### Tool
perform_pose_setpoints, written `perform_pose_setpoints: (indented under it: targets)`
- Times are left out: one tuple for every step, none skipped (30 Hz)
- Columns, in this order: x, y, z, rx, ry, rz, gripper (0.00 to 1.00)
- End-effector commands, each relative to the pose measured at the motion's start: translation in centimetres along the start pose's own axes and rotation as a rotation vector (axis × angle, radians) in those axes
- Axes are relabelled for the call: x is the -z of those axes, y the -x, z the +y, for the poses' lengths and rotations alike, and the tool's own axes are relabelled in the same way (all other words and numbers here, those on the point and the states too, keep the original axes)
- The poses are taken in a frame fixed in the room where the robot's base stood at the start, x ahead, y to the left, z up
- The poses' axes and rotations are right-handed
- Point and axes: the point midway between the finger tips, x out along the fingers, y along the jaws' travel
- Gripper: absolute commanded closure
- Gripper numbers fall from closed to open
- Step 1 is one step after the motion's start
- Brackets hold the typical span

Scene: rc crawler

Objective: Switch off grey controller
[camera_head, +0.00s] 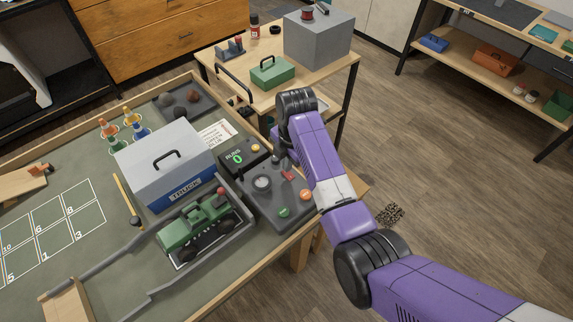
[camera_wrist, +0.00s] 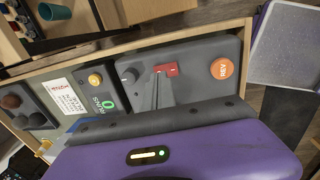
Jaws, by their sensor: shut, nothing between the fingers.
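The grey controller (camera_head: 270,207) sits at the right edge of the table, beside the truck box. It carries a red switch (camera_head: 287,175), an orange button (camera_head: 305,194), a green button (camera_head: 284,211) and a round dial. In the wrist view the controller (camera_wrist: 202,88) shows the red switch (camera_wrist: 166,70), a dark knob and the orange button (camera_wrist: 222,68). My gripper (camera_wrist: 157,80) is shut and empty, its fingertips right by the red switch. I cannot tell whether they touch it. The controller's lower part is hidden by my gripper body there.
A black counter box (camera_head: 237,158) with a green zero and yellow button adjoins the controller. A green truck (camera_head: 200,224) and a grey truck box (camera_head: 165,160) stand to the left. A side table (camera_head: 220,67) with a green toolbox (camera_head: 272,73) stands behind.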

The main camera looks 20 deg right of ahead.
Motion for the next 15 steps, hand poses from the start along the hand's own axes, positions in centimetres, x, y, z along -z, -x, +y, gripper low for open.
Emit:
perform_pose_setpoints:
  targets:
    - [0.0, -0.5, 0.0, 0.001, 0.000, 0.001, 1.00]
    - [0.0, -0.8, 0.0, 0.002, 0.000, 0.001, 1.00]
    - [0.0, -1.1, 0.0, 0.001, 0.000, 0.001, 1.00]
    - [0.0, -1.3, 0.0, 0.000, 0.000, 0.000, 1.00]
    - [0.0, -1.5, 0.0, 0.001, 0.000, 0.000, 1.00]
    - [0.0, -1.7, 0.0, 0.001, 0.000, 0.000, 1.00]
    - [0.0, -1.8, 0.0, 0.000, 0.000, 0.000, 1.00]
    - [0.0, -1.8, 0.0, 0.000, 0.000, 0.000, 1.00]
    - [0.0, -1.9, 0.0, -0.001, 0.000, 0.000, 1.00]
    - [0.0, -1.9, 0.0, -0.001, 0.000, -0.001, 1.00]
    - [0.0, -1.9, 0.0, -0.001, 0.000, -0.001, 1.00]
    - [0.0, -1.9, 0.0, -0.001, 0.000, -0.001, 1.00]
    - [0.0, -1.9, 0.0, -0.001, 0.000, -0.001, 1.00]
    - [0.0, -1.9, 0.0, -0.001, 0.000, -0.001, 1.00]
    - [0.0, -1.9, 0.0, -0.001, 0.000, -0.001, 1.00]
